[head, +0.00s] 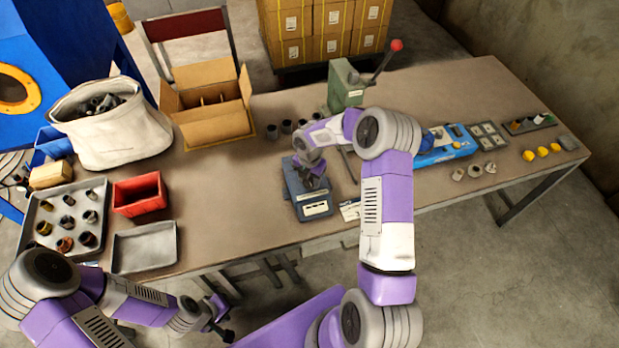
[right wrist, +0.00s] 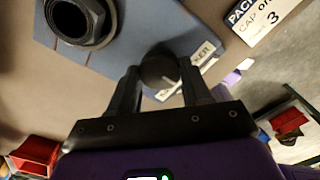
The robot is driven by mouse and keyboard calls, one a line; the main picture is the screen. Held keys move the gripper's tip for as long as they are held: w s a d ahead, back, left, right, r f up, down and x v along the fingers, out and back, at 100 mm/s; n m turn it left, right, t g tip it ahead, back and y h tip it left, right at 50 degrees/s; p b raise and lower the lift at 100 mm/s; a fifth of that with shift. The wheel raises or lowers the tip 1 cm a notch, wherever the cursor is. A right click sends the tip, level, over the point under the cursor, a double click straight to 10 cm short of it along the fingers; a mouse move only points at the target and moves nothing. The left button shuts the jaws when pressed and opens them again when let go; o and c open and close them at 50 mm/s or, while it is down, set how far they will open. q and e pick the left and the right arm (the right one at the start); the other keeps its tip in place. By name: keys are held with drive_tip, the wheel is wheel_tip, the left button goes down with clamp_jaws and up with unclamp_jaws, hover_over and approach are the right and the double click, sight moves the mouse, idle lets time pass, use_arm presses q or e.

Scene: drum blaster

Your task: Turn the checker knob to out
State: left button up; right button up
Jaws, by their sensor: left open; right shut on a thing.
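The checker (head: 316,209) is a blue box with white labels on the table, near its front edge. My right gripper (head: 314,180) is over it and hides much of its top. In the right wrist view the dark round checker knob (right wrist: 159,70) sits between the two fingers, which are shut on it. The blue checker top (right wrist: 120,45) shows a dark threaded ring (right wrist: 80,20) and a partly hidden label ending in "KER". Which setting the knob points to I cannot tell. My left gripper (head: 222,318) is open and empty, low in front of the table.
A green press (head: 345,85) with a red-tipped lever stands behind the checker. A red bin (head: 139,194), a grey tray (head: 145,247) and a tray of round parts (head: 45,215) are at left. An open carton (head: 215,120) stands at the back. Bare table lies left of the checker.

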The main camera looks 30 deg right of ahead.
sight(310, 181)
idle(0.3)
drive_tip(key=o, duration=1.1)
drive_tip(key=shift+c, duration=0.2)
wheel_tip(310, 181, up, 8)
drive_tip(key=shift+f+p, duration=0.2)
drive_tip(key=shift+p, duration=0.1)
